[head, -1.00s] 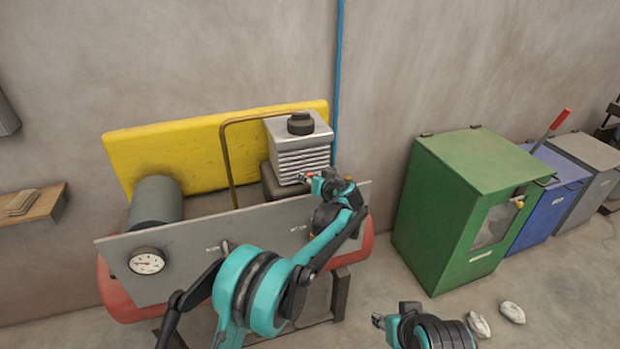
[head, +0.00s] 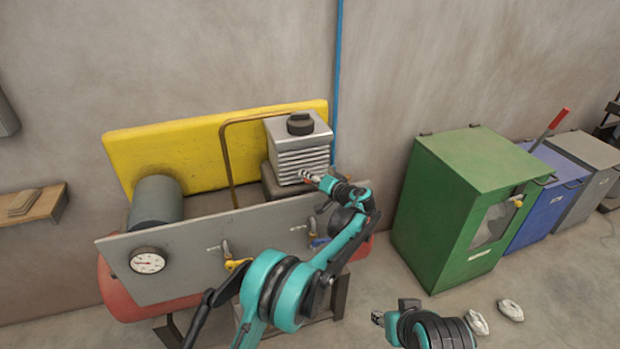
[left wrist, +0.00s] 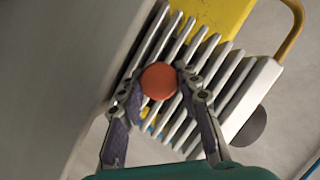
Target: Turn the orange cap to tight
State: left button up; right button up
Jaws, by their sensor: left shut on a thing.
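The orange cap (left wrist: 159,81) is round and sits at the front of the grey finned block (head: 300,150). In the left wrist view my left gripper (left wrist: 158,85) has one finger on each side of the cap and is shut on it. In the head view this gripper (head: 308,176) reaches the lower front of the finned block, and only a small reddish-orange bit shows there. How tight the cap sits cannot be seen. My right gripper (head: 377,318) is low in the head view, away from the machine, and its jaws are too small to read.
A grey panel (head: 185,262) with a dial gauge (head: 148,261) and a yellow valve handle (head: 237,265) stands in front. A bent brown pipe (head: 228,160) rises left of the block.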

dwell(0.4)
pick_arm(q)
jog(key=o, duration=1.1)
jog(key=v, duration=1.2)
jog(key=shift+f, duration=0.15)
